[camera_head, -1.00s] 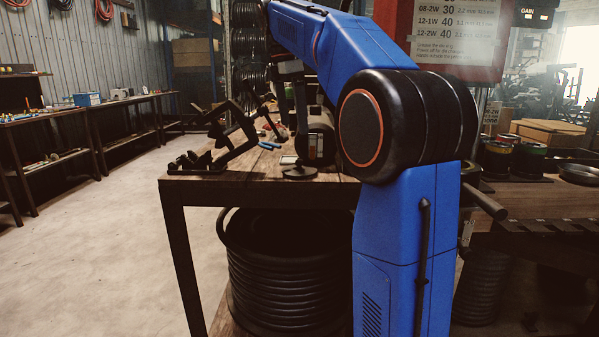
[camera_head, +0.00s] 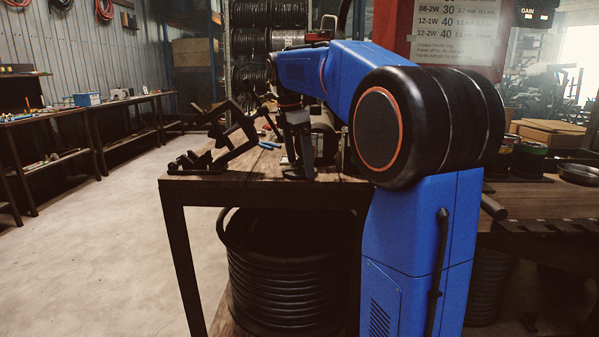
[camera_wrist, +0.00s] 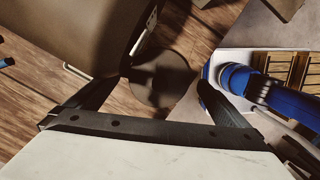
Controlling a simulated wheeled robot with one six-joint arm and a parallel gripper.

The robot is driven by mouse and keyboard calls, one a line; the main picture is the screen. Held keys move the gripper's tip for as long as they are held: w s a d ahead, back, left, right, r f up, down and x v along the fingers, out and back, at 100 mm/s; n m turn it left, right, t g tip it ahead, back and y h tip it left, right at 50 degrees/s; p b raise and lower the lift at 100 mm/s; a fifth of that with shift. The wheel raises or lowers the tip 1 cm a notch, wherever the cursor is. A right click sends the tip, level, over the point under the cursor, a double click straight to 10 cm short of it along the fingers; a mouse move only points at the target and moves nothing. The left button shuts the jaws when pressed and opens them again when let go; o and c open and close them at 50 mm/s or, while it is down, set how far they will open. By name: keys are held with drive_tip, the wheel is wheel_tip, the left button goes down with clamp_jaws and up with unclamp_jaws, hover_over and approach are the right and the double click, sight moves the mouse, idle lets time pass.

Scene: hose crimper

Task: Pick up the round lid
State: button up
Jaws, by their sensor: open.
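The round lid (camera_wrist: 160,85) is a flat dark disc lying on the wooden table (camera_head: 240,177). In the wrist view it shows between and beyond the spread fingertips of my gripper (camera_wrist: 160,82). My gripper is open and empty. In the head view my gripper (camera_head: 298,165) points down over the table near its front edge, low over the place of the lid. There the fingers largely hide the lid, and I cannot tell whether they touch it.
A large rounded brown body (camera_wrist: 80,30) stands close beside the left finger in the wrist view. A black metal stand (camera_head: 230,140) is on the table to the left. Coiled black hose (camera_head: 285,275) sits under the table.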

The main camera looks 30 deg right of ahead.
drive_tip(key=shift+f, duration=0.4)
drive_tip(key=c, duration=1)
drive_tip(key=shift+r, duration=0.1)
